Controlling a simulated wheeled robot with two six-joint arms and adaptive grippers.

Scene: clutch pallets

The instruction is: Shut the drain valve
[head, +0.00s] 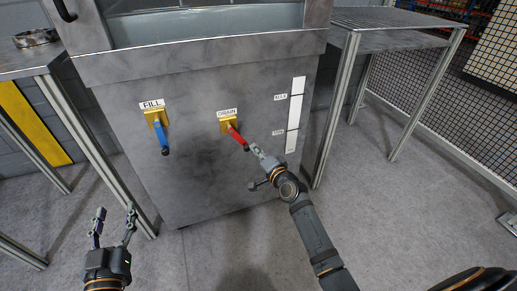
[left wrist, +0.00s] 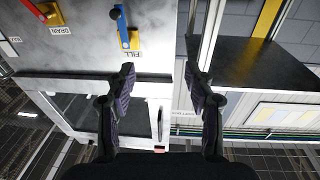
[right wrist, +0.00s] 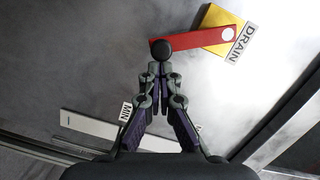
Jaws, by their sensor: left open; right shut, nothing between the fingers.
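The drain valve has a red lever (head: 236,135) on a yellow mount under the DRAIN label (head: 228,112) on the tank front. The lever slants down to the right, ending in a black knob. My right gripper (head: 256,150) is shut and empty, its tips at or very close to the knob; in the right wrist view the knob (right wrist: 162,50) sits right at the fingertips (right wrist: 160,70). I cannot tell whether they touch. The red lever (right wrist: 205,38) shows clearly there. My left gripper (head: 113,222) is open and empty, low at the left, away from the valve.
A blue FILL lever (head: 161,135) hangs nearly straight down left of the drain valve. A white level strip (head: 295,115) with a MIN mark is to the right. Metal tables (head: 400,20) stand on both sides of the tank (head: 200,180). The floor in front is clear.

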